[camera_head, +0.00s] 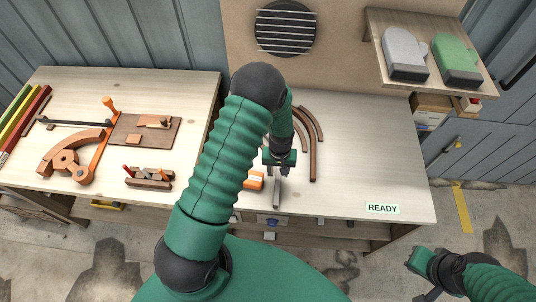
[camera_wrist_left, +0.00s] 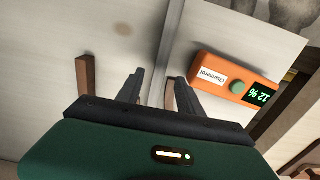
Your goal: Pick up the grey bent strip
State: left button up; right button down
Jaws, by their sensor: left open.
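The grey bent strip (camera_head: 276,194) lies on the right workbench, its near end toward the front edge; the rest is hidden under my gripper. My left gripper (camera_head: 281,172) is over it, pointing down, open. In the left wrist view the grey strip (camera_wrist_left: 172,30) runs from the top edge down between the two spread fingers of the left gripper (camera_wrist_left: 160,78). I cannot tell whether the fingers touch it, and its bend is not visible. My right gripper (camera_head: 420,262) hangs at the lower right, away from the bench; its jaws are unclear.
Brown curved strips (camera_head: 313,150) lie right of the left gripper; one end (camera_wrist_left: 87,75) shows in the wrist view. An orange device (camera_wrist_left: 235,83) with a display sits close by. The bench is clear toward the READY label (camera_head: 382,208). A shelf (camera_head: 440,88) holds mitts.

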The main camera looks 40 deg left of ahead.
aim_at(278, 178)
pick_arm(q)
jog(key=f, duration=0.1)
jog(key=d+f, duration=0.1)
jog(key=f+p, duration=0.1)
jog(key=f, duration=0.1)
jog(key=shift+s+d, duration=0.15)
jog(key=shift+d, duration=0.2)
jog(key=shift+a+f, duration=0.15)
jog(key=shift+a, duration=0.05)
jog(key=shift+a+f, duration=0.1)
jog(key=shift+a, duration=0.8)
jog(key=c, duration=0.3)
jog(key=shift+s+a, duration=0.1)
jog(key=shift+c, duration=1.2)
jog(key=shift+d, duration=0.2)
jog(key=shift+c, duration=1.3)
jog(key=shift+d, duration=0.25)
grip_shut()
jog(key=shift+d, duration=0.45)
jog(key=shift+a, duration=0.7)
jog(key=shift+d, duration=0.5)
pick_arm(e)
jog(key=shift+w+d+r, duration=0.2)
jog(key=shift+d+r, duration=0.3)
jog(key=shift+d, duration=0.2)
pick_arm(q)
jog(key=shift+a, duration=0.1)
pick_arm(e)
jog(key=shift+a, duration=0.1)
